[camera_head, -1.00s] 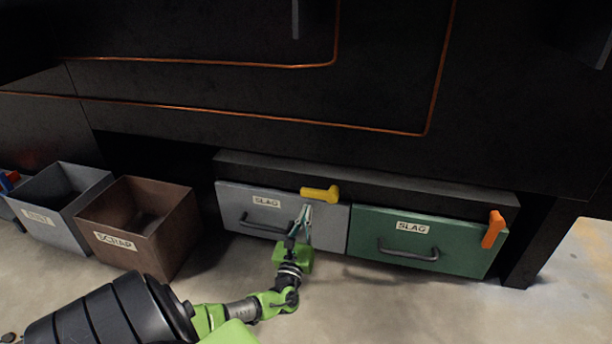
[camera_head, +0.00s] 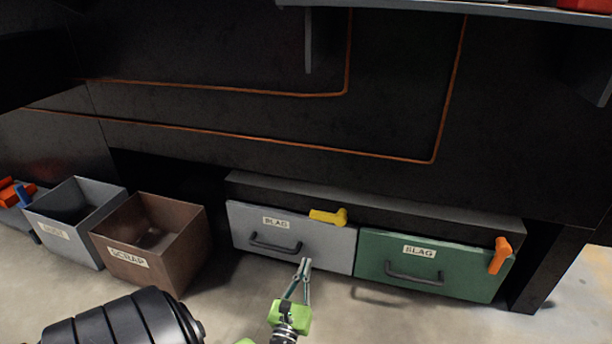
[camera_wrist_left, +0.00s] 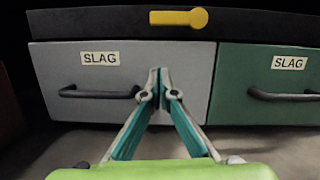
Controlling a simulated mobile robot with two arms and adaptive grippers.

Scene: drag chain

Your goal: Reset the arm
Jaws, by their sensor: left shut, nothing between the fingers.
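My left gripper (camera_head: 306,264) is shut and empty, in front of the lower right part of the grey SLAG drawer (camera_head: 318,243). In the left wrist view its fingertips (camera_wrist_left: 159,76) meet in front of the drawer face, right of the handle (camera_wrist_left: 98,93). A yellow latch (camera_head: 328,216) lies sideways above the grey drawer; it also shows in the left wrist view (camera_wrist_left: 180,18). The green SLAG drawer (camera_head: 455,279) is to the right, with an orange latch (camera_head: 500,255) hanging down over its upper right corner. Both drawers look closed. My right gripper is not seen.
A brown SCRAP bin (camera_head: 150,240) and a grey bin (camera_head: 72,222) stand on the floor at left. A tray with orange and blue items (camera_head: 18,193) is at the far left. A shelf edge (camera_head: 450,10) crosses the top. Floor in front of the drawers is clear.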

